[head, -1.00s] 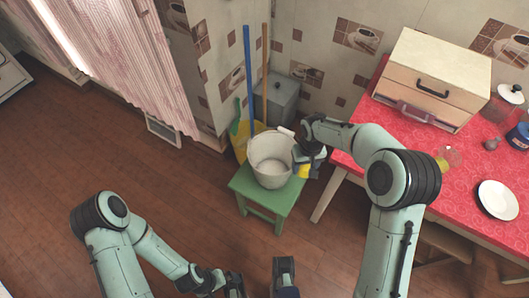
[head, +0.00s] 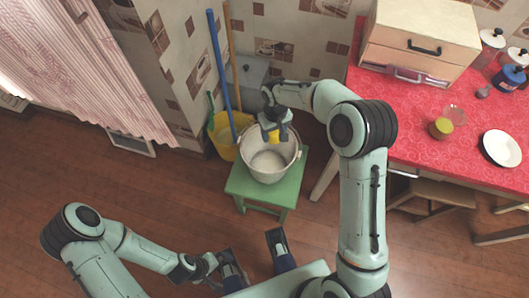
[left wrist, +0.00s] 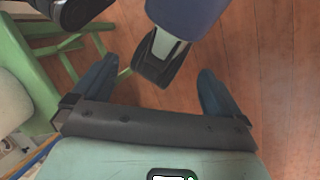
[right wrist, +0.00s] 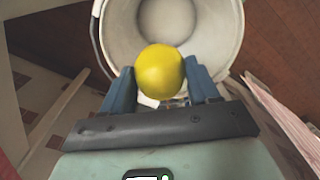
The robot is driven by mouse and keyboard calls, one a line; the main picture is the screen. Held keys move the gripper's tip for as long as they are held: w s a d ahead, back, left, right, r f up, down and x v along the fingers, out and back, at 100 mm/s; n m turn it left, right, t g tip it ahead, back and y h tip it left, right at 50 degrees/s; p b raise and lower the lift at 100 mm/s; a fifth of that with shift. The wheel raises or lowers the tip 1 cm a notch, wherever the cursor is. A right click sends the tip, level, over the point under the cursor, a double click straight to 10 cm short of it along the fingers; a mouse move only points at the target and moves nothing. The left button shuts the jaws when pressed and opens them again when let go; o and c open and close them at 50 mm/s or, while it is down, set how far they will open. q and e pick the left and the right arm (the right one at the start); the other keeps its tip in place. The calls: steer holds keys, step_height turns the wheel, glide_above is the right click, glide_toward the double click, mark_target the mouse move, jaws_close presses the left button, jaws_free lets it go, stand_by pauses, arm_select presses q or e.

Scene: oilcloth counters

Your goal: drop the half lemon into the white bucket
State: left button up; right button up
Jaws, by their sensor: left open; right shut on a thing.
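The white bucket (head: 270,165) stands upright on a green stool (head: 262,187). My right gripper (head: 274,134) is over the far side of the bucket's opening, shut on the yellow half lemon (head: 273,137). In the right wrist view the half lemon (right wrist: 160,71) sits between the two fingers, with the open bucket (right wrist: 120,42) beyond it. The bucket looks empty where its inside shows. My left gripper (left wrist: 150,90) is open with nothing between its fingers, low at the left; it is only partly seen in the head view.
A yellow bucket (head: 221,135) with a blue pole (head: 221,75) and a wooden pole stands behind the stool. A red table (head: 420,100) at right holds a drawer box (head: 421,45), a glass with something yellow-green (head: 441,128) and a white plate (head: 501,149). Floor at left is clear.

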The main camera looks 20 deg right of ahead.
arm_select(q)
steer(key=shift+t, duration=0.5)
steer(key=f+b, duration=0.1)
steer(key=w+f+b, duration=0.2)
steer(key=shift+w+a+f+b, duration=0.15)
steer(key=shift+a+f+b, duration=0.15)
steer(key=shift+b, duration=0.1)
arm_select(e)
step_height(320, 180, down, 6)
steer(key=shift+r, duration=0.2)
steer(key=o, duration=1)
steer(key=shift+r, duration=0.1)
arm_select(q)
steer(key=shift+s+d+r+g+p, duration=0.2)
steer(key=shift+s+r+p, duration=0.25)
steer(key=shift+r+p, duration=0.2)
steer(key=shift+s+d+r+g+p, duration=0.1)
steer(key=shift+s+r+g+p, duration=0.1)
steer(key=shift+s+r+p, duration=0.35)
arm_select(e)
step_height(320, 180, up, 13)
steer(key=shift+r, duration=0.1)
